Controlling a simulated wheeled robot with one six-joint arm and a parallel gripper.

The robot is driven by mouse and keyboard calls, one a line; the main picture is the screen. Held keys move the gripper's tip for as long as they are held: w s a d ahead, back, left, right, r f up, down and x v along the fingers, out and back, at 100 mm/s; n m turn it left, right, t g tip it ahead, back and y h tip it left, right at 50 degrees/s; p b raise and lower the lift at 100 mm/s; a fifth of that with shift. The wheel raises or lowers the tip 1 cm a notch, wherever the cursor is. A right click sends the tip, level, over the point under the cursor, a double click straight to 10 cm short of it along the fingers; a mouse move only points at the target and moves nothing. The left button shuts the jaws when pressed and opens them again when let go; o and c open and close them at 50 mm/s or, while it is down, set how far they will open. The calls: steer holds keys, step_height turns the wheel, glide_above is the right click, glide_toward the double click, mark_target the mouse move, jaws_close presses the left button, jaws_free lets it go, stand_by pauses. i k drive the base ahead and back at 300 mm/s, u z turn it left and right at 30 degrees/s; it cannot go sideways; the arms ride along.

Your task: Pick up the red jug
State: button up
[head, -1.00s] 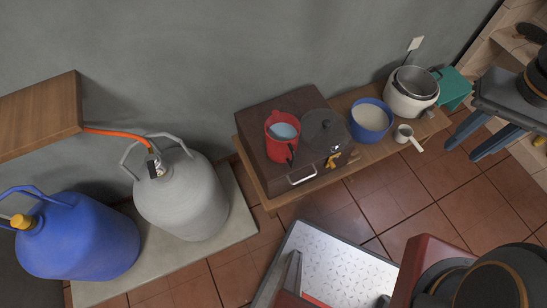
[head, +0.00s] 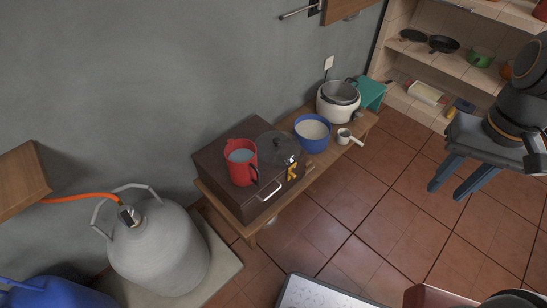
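The red jug (head: 242,165) stands upright on top of a dark brown box, left of a dark lidded pot. My gripper (head: 450,192) is at the right of the view, over the tiled floor. Its two blue-grey fingers point down and are spread apart with nothing between them. It is well to the right of the jug and apart from it.
The brown box (head: 225,197) sits on a low wooden bench (head: 318,168) against the wall. A grey gas cylinder (head: 160,255) stands left.

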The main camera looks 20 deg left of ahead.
mark_target(240, 154)
steer(key=z, duration=0.5)
steer(key=i, duration=0.8)
steer(key=u, duration=2.7)
steer(key=i, duration=0.5)
steer(key=z, duration=0.35)
steer(key=k, duration=0.9)
steer(key=z, duration=1)
steer(key=i, duration=0.25)
steer(key=u, duration=0.3)
